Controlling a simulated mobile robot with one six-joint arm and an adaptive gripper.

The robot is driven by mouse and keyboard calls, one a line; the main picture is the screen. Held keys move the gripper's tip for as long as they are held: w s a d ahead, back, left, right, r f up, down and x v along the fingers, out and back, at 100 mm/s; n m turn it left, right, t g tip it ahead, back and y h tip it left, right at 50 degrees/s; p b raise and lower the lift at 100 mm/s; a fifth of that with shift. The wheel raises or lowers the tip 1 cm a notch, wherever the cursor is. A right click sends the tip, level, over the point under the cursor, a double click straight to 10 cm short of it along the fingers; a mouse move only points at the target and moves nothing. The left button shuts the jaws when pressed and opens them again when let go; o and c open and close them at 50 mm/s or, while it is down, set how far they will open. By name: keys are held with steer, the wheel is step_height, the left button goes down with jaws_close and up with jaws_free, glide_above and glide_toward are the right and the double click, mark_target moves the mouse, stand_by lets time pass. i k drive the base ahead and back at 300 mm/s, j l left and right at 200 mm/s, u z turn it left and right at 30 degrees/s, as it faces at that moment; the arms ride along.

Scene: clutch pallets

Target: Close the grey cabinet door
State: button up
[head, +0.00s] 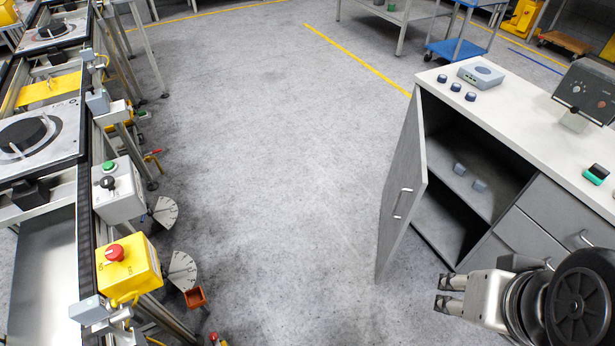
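The grey cabinet (535,190) stands at the right, under a white top. Its grey door (402,190) stands wide open, hinged at the far left side of the opening and swung out toward the aisle. The door's bar handle (403,204) is on the face turned toward me. My gripper (444,293) is at the lower right, in front of the cabinet and to the right of the door's near edge. Its two fingers point left and are apart, with nothing between them. It does not appear to touch the door or the cabinet.
Small blue-grey parts (470,177) lie on the shelf inside. Drawers (545,230) are to the right of the opening. A control panel (588,92) and a grey box (481,74) stand on the top. A conveyor with a yellow emergency-stop box (128,270) lines the left. The floor between is clear.

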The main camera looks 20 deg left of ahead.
mark_target(406, 183)
steer(key=i+j+z, duration=0.15)
steer(key=i, duration=0.8)
